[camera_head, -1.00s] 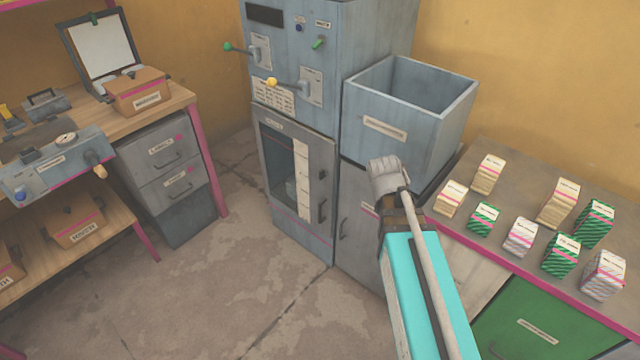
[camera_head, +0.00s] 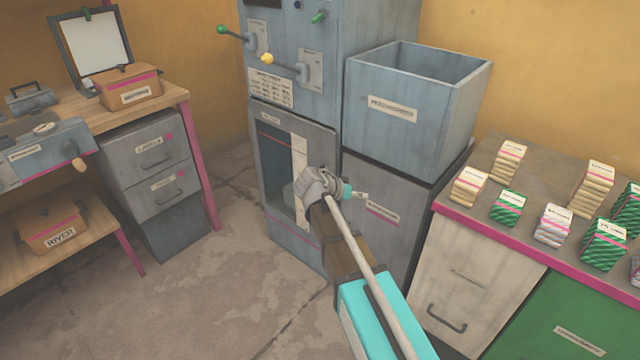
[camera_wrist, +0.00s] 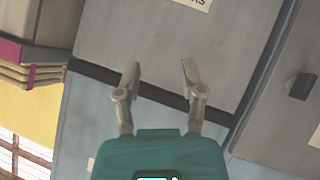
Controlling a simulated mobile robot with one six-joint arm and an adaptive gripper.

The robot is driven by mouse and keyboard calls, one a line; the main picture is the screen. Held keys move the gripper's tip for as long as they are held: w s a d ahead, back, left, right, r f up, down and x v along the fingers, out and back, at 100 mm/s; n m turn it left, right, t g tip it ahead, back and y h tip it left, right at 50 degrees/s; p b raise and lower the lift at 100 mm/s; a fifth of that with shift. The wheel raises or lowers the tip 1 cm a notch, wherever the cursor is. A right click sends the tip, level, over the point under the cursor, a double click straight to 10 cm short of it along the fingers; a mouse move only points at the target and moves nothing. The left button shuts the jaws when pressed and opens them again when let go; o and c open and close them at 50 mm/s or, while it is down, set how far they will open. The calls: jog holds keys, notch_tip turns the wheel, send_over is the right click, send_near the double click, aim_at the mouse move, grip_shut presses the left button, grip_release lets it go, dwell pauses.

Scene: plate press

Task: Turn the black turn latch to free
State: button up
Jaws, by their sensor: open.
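A small black knob, which looks like the black turn latch (camera_wrist: 301,86), sits on a grey panel at the right edge of the wrist view. I cannot tell its turned position. In the head view my arm covers the area of the press door (camera_head: 283,165) where a latch would show. My gripper (camera_wrist: 160,72) is open and empty, with its two fingers apart in front of the blue-grey cabinet faces. The gripper also shows in the head view (camera_head: 361,195), in front of the cabinet right of the press door. The knob lies to the right of the fingers, apart from them.
A blue-grey open bin (camera_head: 395,115) stands on the cabinet right of the press. Levers with green and yellow knobs (camera_head: 267,59) stick out above the door. A counter (camera_head: 457,211) with several small packets is at the right. The floor at the left is clear.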

jog(key=w+a+f+m+t+h+b, duration=0.1)
jog(key=w+a+f+t+b, duration=0.35)
jog(key=a+b, duration=0.35)
jog(key=t+b, duration=0.4)
jog(key=b, duration=0.2)
send_near(323, 170)
jog(key=shift+m+g+h, duration=0.25)
jog(key=shift+m+h, duration=0.15)
jog(key=s+a, duration=0.3)
jog(key=shift+a+f, duration=0.15)
jog(key=shift+a, duration=0.2)
jog(key=shift+w, duration=0.15)
jog(key=shift+x, duration=6.85)
grip_shut()
